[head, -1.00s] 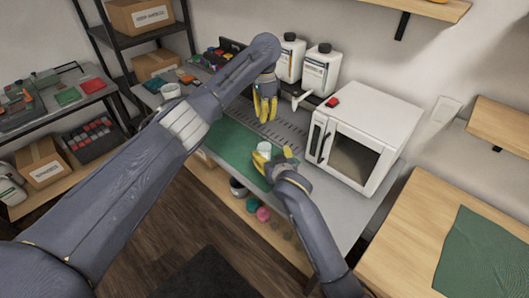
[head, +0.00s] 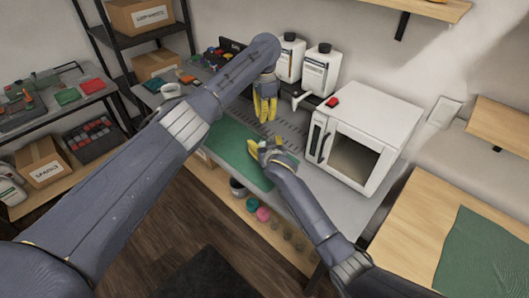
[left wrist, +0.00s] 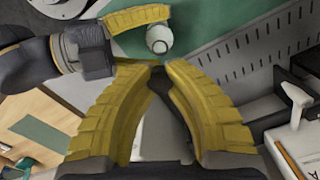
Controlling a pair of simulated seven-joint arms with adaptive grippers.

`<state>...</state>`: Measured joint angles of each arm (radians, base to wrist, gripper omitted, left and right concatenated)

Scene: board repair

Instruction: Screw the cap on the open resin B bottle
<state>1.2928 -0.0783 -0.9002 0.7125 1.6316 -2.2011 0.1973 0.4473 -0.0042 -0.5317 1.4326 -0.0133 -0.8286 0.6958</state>
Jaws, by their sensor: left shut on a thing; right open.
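My left gripper (head: 265,119) points down over the workbench, fingers nearly together. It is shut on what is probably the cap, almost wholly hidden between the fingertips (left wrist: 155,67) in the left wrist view. The small white bottle (left wrist: 158,40) stands on the green mat (head: 235,155), seen from above with a pale round top. It is just beyond the left fingertips in that view. My right gripper (head: 265,150) is open low over the mat; its yellow fingers (left wrist: 125,42) are beside the bottle. I cannot tell whether they touch it. The right hand mostly hides the bottle in the head view.
Two large white bottles with black tops (head: 289,60) (head: 320,70) stand at the back of the bench. A white oven-like box (head: 375,125) is to the right. A slotted metal strip (left wrist: 245,50) runs behind the mat.

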